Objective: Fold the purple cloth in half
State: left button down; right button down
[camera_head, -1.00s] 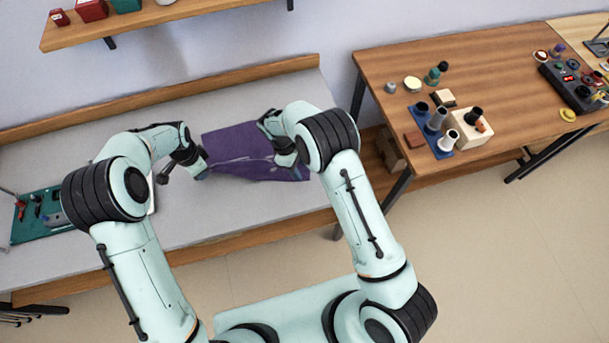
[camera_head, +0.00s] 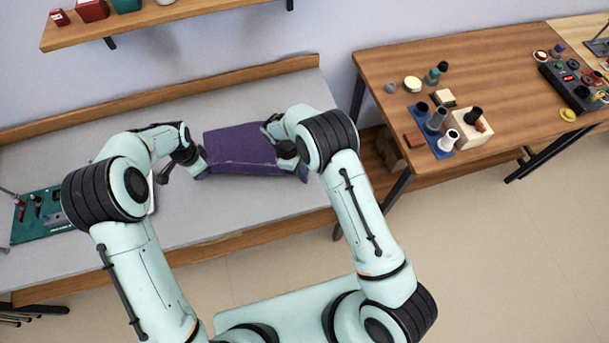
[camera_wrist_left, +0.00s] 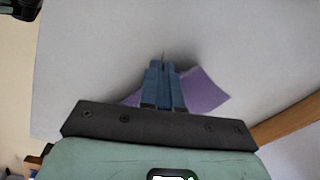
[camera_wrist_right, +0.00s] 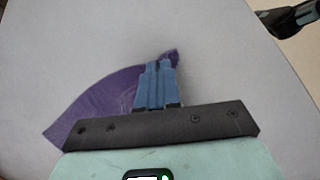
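The purple cloth (camera_head: 240,148) lies on the grey worktop in the head view, with a raised lip along its near edge. My left gripper (camera_head: 203,173) is at its near left corner. In the left wrist view the fingers (camera_wrist_left: 163,80) are together, with cloth (camera_wrist_left: 205,92) beside and behind them. My right gripper (camera_head: 291,165) is at the right part of the near edge. In the right wrist view its fingers (camera_wrist_right: 156,82) are together, with cloth (camera_wrist_right: 100,98) spreading left and a bit at the tips. Both look shut on the cloth; the pinch itself is partly hidden.
The grey worktop (camera_head: 180,215) is clear in front of the cloth. A teal tool mat (camera_head: 45,222) lies at its left. A wooden table (camera_head: 470,75) on the right holds cups, a blue tray and a black control box. A shelf (camera_head: 160,18) hangs above.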

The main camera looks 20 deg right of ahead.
notch_tip(320, 180, up, 5)
dwell(0.6)
